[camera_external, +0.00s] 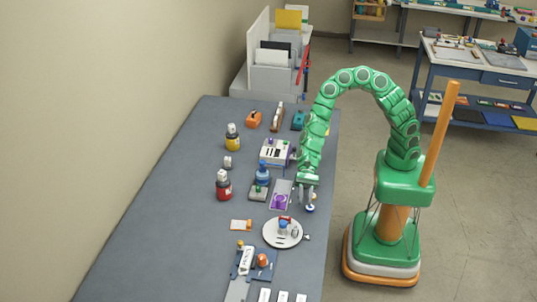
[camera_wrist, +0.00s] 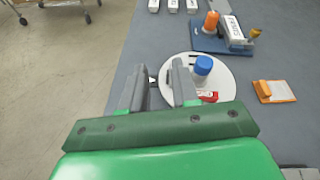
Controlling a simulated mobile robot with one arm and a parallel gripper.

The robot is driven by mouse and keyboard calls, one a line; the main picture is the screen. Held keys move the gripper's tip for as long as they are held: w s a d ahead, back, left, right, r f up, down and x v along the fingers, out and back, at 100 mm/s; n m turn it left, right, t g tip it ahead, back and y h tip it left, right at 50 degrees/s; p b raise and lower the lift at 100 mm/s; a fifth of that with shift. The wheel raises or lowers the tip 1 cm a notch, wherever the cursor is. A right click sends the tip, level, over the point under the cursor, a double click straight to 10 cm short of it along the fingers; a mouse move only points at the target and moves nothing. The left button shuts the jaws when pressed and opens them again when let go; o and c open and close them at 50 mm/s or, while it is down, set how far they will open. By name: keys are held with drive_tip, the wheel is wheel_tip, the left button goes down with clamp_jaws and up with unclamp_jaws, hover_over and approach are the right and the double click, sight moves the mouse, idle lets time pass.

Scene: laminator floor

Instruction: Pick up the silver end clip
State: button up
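A small grey piece (camera_external: 307,237), which looks like the silver end clip, sits at the right edge of a round white plate (camera_external: 269,238). It is too small to make out its shape. In the wrist view a small dark grey part (camera_wrist: 153,80) shows between the fingers by the plate's left rim; it seems to be the same piece. My gripper (camera_external: 307,202) points down near the table's right edge, behind the plate. Its two grey fingers (camera_wrist: 160,72) are apart, with a clear gap and nothing held.
On the plate stand a blue-capped item (camera_wrist: 203,65) and a red item (camera_wrist: 208,96). An orange-and-white card (camera_external: 241,225) lies left of it. A blue tray (camera_external: 262,272) with an orange spool is in front. A purple-marked panel (camera_external: 281,194) and bottles stand behind.

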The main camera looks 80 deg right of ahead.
sight(295, 230)
drive_tip(key=f+m, duration=0.1)
drive_tip(key=f, duration=0.1)
drive_tip(key=w+f+m, duration=0.1)
drive_tip(key=w+a+f+t, duration=0.1)
drive_tip(key=f, duration=0.1)
drive_tip(key=shift+f+m, duration=0.3)
drive_tip(key=shift+m, duration=0.1)
drive_tip(key=shift+x, duration=3.9)
drive_tip(key=shift+r, duration=0.15)
drive_tip(key=shift+c, duration=0.3)
clamp_jaws()
